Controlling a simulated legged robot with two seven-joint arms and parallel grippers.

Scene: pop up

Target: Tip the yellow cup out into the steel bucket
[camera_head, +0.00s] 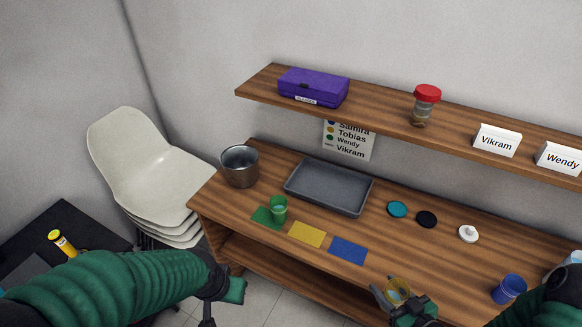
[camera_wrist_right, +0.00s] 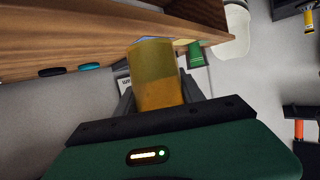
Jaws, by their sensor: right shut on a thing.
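The yellow cup (camera_head: 399,284) is see-through and held above the front edge of the desk, right of centre in the head view. Something bluish shows through it; I cannot tell what. My right gripper (camera_head: 396,297) is shut on it. In the right wrist view the yellow cup (camera_wrist_right: 155,75) sits between the two fingers and hides part of the scene behind. The steel bucket (camera_head: 240,168) stands upright at the desk's back left corner, well apart from the cup. My left gripper (camera_head: 224,290) is low in front of the desk's left end, away from both; its fingers are unclear.
A green cup (camera_head: 279,208) stands on a green mat (camera_head: 263,218), beside yellow (camera_head: 307,234) and blue (camera_head: 347,250) mats. A grey tray (camera_head: 328,188) lies right of the bucket. A blue cup (camera_head: 509,289) stands at right. A shelf (camera_head: 380,112) overhangs the back.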

